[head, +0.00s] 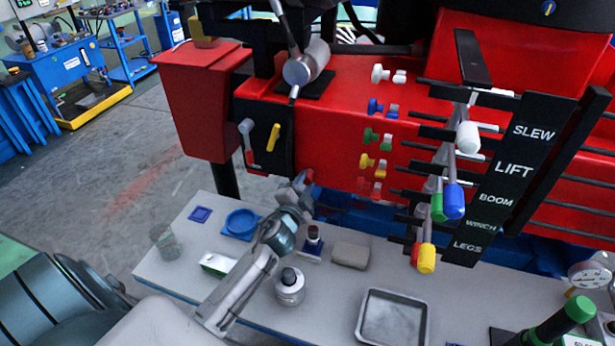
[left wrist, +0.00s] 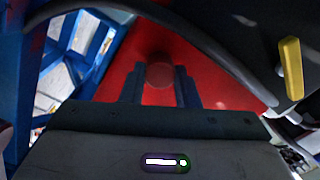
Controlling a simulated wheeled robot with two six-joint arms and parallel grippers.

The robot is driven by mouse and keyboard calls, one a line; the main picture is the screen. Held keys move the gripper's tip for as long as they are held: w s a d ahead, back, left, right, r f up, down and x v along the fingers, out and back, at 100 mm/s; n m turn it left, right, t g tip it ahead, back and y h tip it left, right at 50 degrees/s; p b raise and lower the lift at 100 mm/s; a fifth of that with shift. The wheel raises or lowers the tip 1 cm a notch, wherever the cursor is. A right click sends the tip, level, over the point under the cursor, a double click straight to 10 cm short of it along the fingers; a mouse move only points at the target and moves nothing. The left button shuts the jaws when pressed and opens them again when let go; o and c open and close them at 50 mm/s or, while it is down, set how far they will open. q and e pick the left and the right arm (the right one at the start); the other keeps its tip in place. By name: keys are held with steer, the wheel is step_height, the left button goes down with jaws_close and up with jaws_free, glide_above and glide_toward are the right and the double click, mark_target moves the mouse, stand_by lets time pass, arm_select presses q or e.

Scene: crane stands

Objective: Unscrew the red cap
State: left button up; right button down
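The round, dark red cap (left wrist: 160,73) shows in the left wrist view against the red crane body. My left gripper (left wrist: 160,82) has one finger on each side of it. The fingertips look very near the cap's sides, but whether they touch it is unclear. In the head view my left gripper (head: 302,184) is above the back of the grey bench, just below the crane's black lever plate. A small red part, likely the cap (head: 309,177), shows at its fingertips. My right gripper is in neither view.
The grey bench (head: 180,262) carries a blue dish (head: 241,223), a glass (head: 164,240), a white jar (head: 290,286), a grey block (head: 351,255) and a metal tray (head: 393,318). Coloured levers (head: 454,200) hang at the right. A yellow handle (head: 273,137) is above the gripper.

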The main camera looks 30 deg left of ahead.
arm_select(q)
jaws_close()
steer(key=shift+f, duration=0.1)
steer(key=n+b, duration=0.1)
steer(key=n, duration=0.1)
steer(key=n+b, duration=0.1)
steer(key=b, duration=0.1)
steer(key=shift+f+n, duration=0.2)
steer(key=shift+n, duration=0.2)
steer(key=shift+s+r+n+b, duration=0.1)
steer(key=shift+r+n+b, duration=0.05)
steer(key=shift+n+b, duration=0.5)
steer(key=shift+r, duration=0.1)
